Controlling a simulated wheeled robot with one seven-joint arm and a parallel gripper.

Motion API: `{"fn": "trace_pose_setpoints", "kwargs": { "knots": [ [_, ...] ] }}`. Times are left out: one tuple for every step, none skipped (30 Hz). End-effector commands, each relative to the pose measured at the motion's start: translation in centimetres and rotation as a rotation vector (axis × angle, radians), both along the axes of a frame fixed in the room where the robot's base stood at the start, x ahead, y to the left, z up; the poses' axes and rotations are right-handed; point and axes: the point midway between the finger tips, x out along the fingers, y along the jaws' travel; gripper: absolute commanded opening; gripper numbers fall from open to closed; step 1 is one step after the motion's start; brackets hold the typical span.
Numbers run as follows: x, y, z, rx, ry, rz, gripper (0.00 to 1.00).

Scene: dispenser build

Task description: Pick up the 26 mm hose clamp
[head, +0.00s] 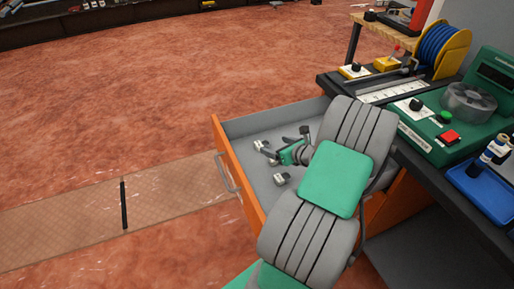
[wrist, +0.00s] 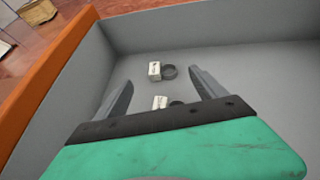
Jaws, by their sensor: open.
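Two small dark ring-shaped clamps with white label tags lie on the grey drawer floor in the wrist view. The farther ring (wrist: 169,71) has its tag (wrist: 155,70) on its left. The nearer ring (wrist: 177,103) and its tag (wrist: 160,102) are partly hidden by my gripper's body. The labels are too small to read, so I cannot tell which is 26 mm. My gripper (wrist: 161,79) is open and empty, its fingers spread to either side of the clamps in the picture. In the head view, a small tagged piece (head: 281,178) lies below my gripper.
The open drawer has an orange front (head: 238,178) with a handle and grey walls around my gripper. The bench to the right holds a green machine (head: 460,115), a blue tray (head: 485,190) and a blue hose reel (head: 440,48).

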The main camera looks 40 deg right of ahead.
Motion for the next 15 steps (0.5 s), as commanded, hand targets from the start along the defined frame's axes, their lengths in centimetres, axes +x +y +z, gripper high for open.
{"fn": "trace_pose_setpoints", "kwargs": {
  "knots": [
    [-0.1,-0.1,-1.3,0.000,0.000,-0.002,0.81],
    [-0.1,-0.1,-1.4,-0.001,0.000,-0.003,0.81],
    [-0.2,-0.2,-1.8,-0.001,0.000,-0.005,0.81],
    [-0.2,-0.3,-1.9,0.000,0.000,-0.007,0.81],
    [-0.1,-0.4,-2.0,-0.001,0.000,-0.008,0.81],
    [0.2,-0.5,-2.2,0.001,0.000,-0.009,0.81],
    [0.4,-0.6,-2.3,0.000,0.001,-0.011,0.81],
    [0.8,-0.7,-2.5,-0.001,0.001,-0.012,0.81],
    [1.2,-0.8,-2.7,0.000,0.001,-0.013,0.81],
    [1.5,-0.9,-2.9,0.000,0.001,-0.015,0.81],
    [1.8,-1.0,-3.1,-0.001,0.001,-0.017,0.81],
    [2.3,-1.2,-3.3,-0.001,0.000,-0.019,0.81],
    [2.6,-1.2,-3.6,0.000,0.001,-0.019,0.81],
    [3.1,-1.3,-3.8,-0.002,0.001,-0.020,0.81],
    [3.8,-1.4,-4.2,-0.001,0.001,-0.018,0.81]
  ]
}}
